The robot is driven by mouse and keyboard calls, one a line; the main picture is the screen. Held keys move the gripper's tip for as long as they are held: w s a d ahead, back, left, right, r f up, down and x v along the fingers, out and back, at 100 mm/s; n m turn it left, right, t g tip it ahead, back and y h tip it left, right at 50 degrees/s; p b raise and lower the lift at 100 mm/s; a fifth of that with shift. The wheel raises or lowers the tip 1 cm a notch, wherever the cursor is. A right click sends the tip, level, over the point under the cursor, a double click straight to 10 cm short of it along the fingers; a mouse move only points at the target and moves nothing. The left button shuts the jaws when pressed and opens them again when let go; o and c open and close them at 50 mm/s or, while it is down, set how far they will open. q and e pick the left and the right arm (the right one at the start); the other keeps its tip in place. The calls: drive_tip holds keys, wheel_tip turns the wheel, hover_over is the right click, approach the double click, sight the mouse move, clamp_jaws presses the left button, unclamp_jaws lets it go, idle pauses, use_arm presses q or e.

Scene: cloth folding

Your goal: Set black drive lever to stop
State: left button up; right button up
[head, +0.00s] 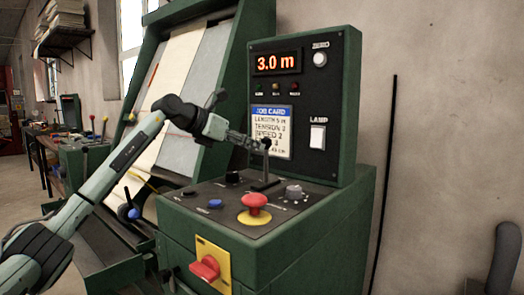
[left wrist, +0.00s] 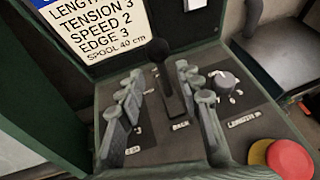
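The black drive lever (head: 265,168) stands up from the top panel of the green console, with a round black knob on its end. In the left wrist view the lever (left wrist: 168,88) rises between my two fingers, close to upright, and the word BACK is printed near its base. My left gripper (head: 256,143) reaches in from the left at knob height. In the left wrist view its fingers (left wrist: 160,85) are spread on either side of the lever, with gaps visible. My right gripper is not in view.
A red mushroom button (head: 254,202) on a yellow base and a grey knob (head: 293,192) are close to the lever. The upright panel (head: 340,100) with the job card (head: 272,130) stands just behind. A red switch (head: 205,268) is on the front.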

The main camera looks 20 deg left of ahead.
use_arm(q)
drive_tip(key=v, duration=0.5)
drive_tip(key=shift+s+a+r, duration=0.15)
drive_tip(key=shift+s+r, duration=0.05)
drive_tip(key=shift+s, duration=0.05)
